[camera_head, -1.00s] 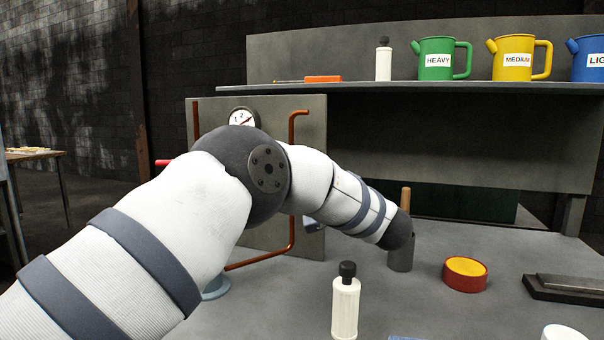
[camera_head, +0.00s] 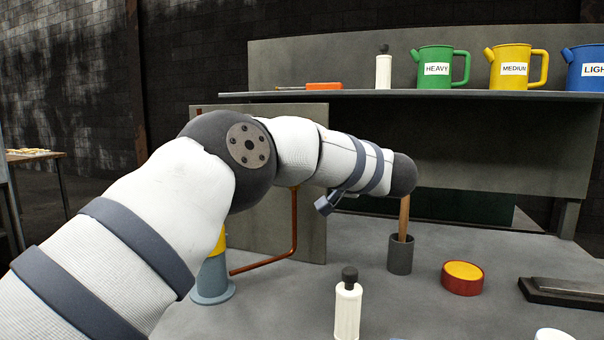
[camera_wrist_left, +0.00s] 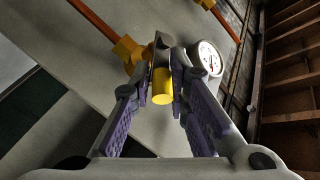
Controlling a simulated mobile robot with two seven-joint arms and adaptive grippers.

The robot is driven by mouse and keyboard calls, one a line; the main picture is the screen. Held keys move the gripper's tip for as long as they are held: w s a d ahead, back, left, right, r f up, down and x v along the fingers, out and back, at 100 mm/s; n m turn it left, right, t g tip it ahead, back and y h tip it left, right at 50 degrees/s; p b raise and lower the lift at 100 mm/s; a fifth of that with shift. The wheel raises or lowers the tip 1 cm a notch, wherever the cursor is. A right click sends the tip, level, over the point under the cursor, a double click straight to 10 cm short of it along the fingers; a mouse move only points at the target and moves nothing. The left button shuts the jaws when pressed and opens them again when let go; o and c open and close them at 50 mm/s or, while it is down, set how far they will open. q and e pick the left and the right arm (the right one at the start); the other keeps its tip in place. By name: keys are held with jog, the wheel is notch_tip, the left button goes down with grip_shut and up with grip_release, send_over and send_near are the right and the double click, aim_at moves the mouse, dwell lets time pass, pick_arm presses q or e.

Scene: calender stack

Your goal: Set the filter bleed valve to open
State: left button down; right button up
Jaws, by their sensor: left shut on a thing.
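In the left wrist view a yellow handle (camera_wrist_left: 163,88) sits between the fingertips of my left gripper (camera_wrist_left: 165,72), which is shut on it. An orange-yellow valve fitting (camera_wrist_left: 128,52) on a copper pipe is just left of the fingertips. I cannot tell the valve's setting. My right gripper is in neither view.
A white gauge (camera_wrist_left: 207,58) is right of the fingertips. A blue-grey cylinder (camera_head: 212,280) with a yellow part stands below my arm. A white bottle (camera_head: 347,308), a dark cup (camera_head: 400,255) and a red-and-yellow tin (camera_head: 462,278) stand on the bench.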

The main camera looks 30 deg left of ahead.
pick_arm(q)
jog(key=h, duration=0.1)
jog(key=r+n+h, duration=0.1)
jog(key=shift+s+a+r+h, duration=0.15)
jog(key=shift+a+r+h, duration=0.05)
jog(key=shift+a+h, duration=0.1)
jog(key=h, duration=0.1)
jog(key=a+n+h, duration=0.1)
jog(key=h, duration=0.1)
jog(key=shift+s+r+n+g+p, duration=0.1)
jog(key=shift+r+n+g+p, duration=0.2)
jog(key=shift+r, duration=0.1)
jog(key=shift+s+a+r+n+t+h, duration=0.15)
jog(key=shift+a+n+h, duration=0.25)
jog(key=shift+h, duration=0.55)
jog(key=shift+a+n+t+h, duration=0.1)
jog(key=shift+a+n+h, duration=0.25)
jog(key=shift+h, duration=0.65)
jog(key=shift+s+a+r+n+t+h, duration=0.2)
jog(key=shift+a+h, duration=0.25)
jog(key=shift+h, duration=0.5)
jog(key=shift+w+f, duration=0.1)
jog(key=c, duration=1.6)
grip_release()
jog(key=shift+a, duration=0.15)
